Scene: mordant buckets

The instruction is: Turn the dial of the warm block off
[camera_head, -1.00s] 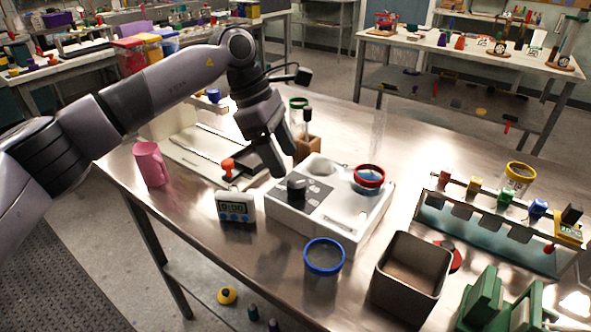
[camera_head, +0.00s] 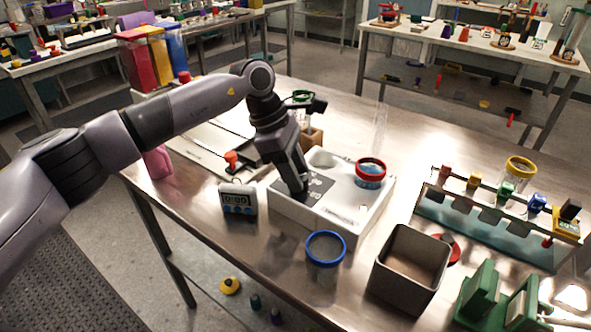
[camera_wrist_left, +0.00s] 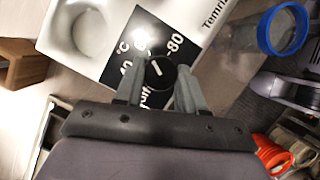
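The warm block (camera_head: 333,215) is a white box on the steel table with a dark dial panel (camera_head: 321,186) on its left part. In the left wrist view, the round black dial (camera_wrist_left: 158,73) has a white pointer line and printed numbers around it, 80 among them. My left gripper (camera_head: 300,190) points down over the panel and hides the dial in the head view. In the wrist view its fingers (camera_wrist_left: 158,80) stand apart on either side of the dial, with small gaps seeming to show. My right gripper is out of view.
A red-rimmed jar (camera_head: 370,173) sits in the block's right part. A timer (camera_head: 238,198), a red-knobbed thing (camera_head: 232,158) and a pink mug (camera_head: 158,162) are to the left. A blue-rimmed jar (camera_head: 325,249) and grey bin (camera_head: 409,267) stand in front. A rack (camera_head: 487,232) is right.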

